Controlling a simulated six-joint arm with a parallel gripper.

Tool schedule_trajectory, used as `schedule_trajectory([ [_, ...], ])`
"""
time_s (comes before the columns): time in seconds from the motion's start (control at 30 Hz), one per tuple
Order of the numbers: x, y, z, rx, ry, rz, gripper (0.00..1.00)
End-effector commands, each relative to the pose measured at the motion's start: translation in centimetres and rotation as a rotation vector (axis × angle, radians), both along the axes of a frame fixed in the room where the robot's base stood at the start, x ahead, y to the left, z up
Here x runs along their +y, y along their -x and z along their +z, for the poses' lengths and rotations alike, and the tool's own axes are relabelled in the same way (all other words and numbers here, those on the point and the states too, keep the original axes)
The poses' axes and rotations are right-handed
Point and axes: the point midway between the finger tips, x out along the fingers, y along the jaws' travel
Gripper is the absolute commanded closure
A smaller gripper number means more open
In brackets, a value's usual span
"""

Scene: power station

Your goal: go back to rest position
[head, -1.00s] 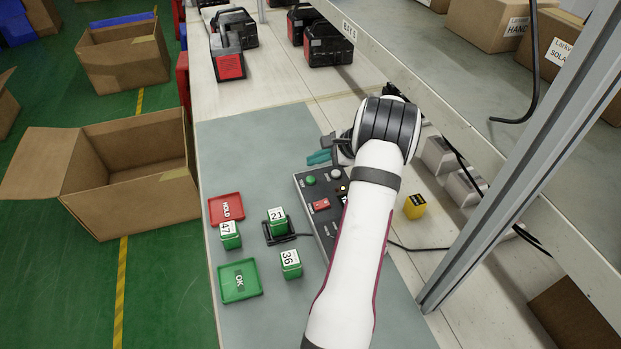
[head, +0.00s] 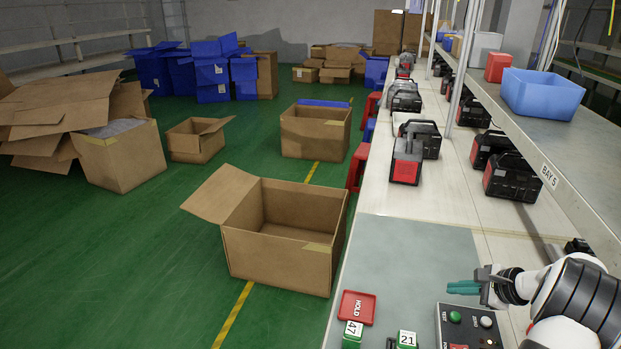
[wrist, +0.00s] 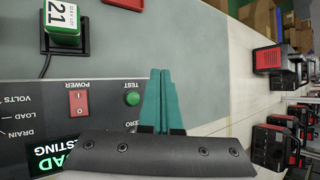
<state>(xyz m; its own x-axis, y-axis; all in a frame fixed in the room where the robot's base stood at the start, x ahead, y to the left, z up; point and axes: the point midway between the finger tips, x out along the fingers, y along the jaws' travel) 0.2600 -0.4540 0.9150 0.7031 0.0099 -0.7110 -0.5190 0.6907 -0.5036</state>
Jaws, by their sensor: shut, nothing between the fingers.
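My gripper (head: 464,287) is at the lower right in the head view, with its teal fingers together and empty, pointing left above the grey mat (head: 425,244). In the wrist view the fingers (wrist: 160,88) also lie closed against each other. The black test panel (head: 470,326) is below and in front of the gripper. In the wrist view the panel (wrist: 60,118) shows a red power switch, a green test button and a partly covered display. The block marked 21 (wrist: 62,25) sits in a black cradle at the upper left of the wrist view.
A red HOLD tray (head: 356,307) and a green block marked 47 (head: 352,333) are left of the panel. Black and red power stations (head: 407,158) stand farther along the bench. The shelf edge (head: 560,185) runs along the right. An open carton (head: 280,235) stands on the floor.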

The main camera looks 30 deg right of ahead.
Motion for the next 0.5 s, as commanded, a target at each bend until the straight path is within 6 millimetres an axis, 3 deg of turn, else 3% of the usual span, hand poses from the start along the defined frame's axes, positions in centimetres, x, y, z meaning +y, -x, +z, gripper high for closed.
schedule_trajectory([
  [0.07, 5.2, -3.8, 2.7, 0.031, 0.025, 0.158, 1.00],
  [0.13, 11.8, -6.6, 5.3, 0.074, 0.055, 0.342, 1.00],
  [0.2, 19.0, -8.0, 7.4, 0.120, 0.089, 0.533, 1.00],
  [0.27, 25.3, -8.0, 9.0, 0.160, 0.127, 0.701, 1.00],
  [0.3, 29.5, -7.4, 9.9, 0.187, 0.158, 0.817, 1.00],
  [0.37, 35.5, -5.3, 11.0, 0.229, 0.214, 0.997, 1.00],
  [0.4, 39.1, -3.2, 11.4, 0.257, 0.254, 1.118, 1.00],
  [0.5, 45.6, 3.2, 11.5, 0.321, 0.376, 1.402, 1.00],
])
